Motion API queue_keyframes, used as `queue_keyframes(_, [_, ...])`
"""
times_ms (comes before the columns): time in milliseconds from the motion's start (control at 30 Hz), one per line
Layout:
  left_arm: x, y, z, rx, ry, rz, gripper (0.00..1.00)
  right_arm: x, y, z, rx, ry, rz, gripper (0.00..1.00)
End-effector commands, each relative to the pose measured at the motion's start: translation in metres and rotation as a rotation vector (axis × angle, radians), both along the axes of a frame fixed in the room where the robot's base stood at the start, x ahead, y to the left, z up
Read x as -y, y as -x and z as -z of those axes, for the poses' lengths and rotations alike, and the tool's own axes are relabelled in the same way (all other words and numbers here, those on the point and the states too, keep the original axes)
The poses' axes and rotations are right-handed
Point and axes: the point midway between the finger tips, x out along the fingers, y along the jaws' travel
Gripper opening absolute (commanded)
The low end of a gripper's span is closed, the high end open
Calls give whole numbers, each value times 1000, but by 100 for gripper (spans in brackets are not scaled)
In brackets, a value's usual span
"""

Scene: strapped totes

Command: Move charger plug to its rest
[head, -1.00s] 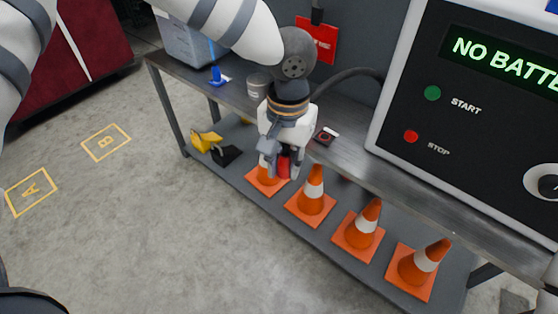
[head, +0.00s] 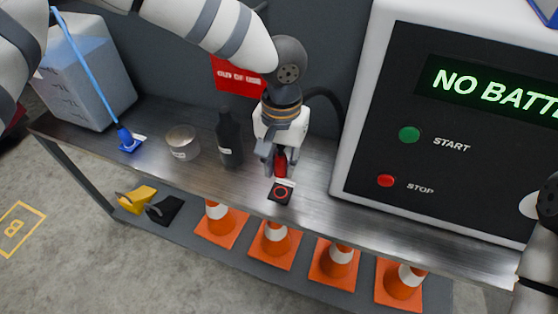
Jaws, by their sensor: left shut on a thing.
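The red charger plug (head: 280,162) is between the fingers of my left gripper (head: 279,168), which is shut on it. A black cable (head: 335,100) curves from behind the gripper towards the machine. Just below the plug, on the metal bench top, lies a small black pad with a red ring (head: 281,193) and a white label, which looks like the rest. The plug's lower end is close above the pad's far edge; I cannot tell whether they touch. My right gripper is not in view; only part of my right arm shows at the right edge.
The large charging machine (head: 362,150), reading "NO BATTE", stands right of the gripper. Several orange cones (head: 275,245) occupy the lower shelf.

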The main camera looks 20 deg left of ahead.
Motion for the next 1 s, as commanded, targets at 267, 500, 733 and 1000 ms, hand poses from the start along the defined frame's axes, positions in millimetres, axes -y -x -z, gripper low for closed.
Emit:
queue_keyframes(267, [0,0,3,-1,-1,0,0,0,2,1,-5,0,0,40])
queue_keyframes(500, [0,1,28,-5,-2,1,0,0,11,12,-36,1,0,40])
queue_keyframes(733, [0,1,49,-4,-1,1,0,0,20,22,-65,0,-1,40])
queue_keyframes(1000, [0,0,58,1,0,1,0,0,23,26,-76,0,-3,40])
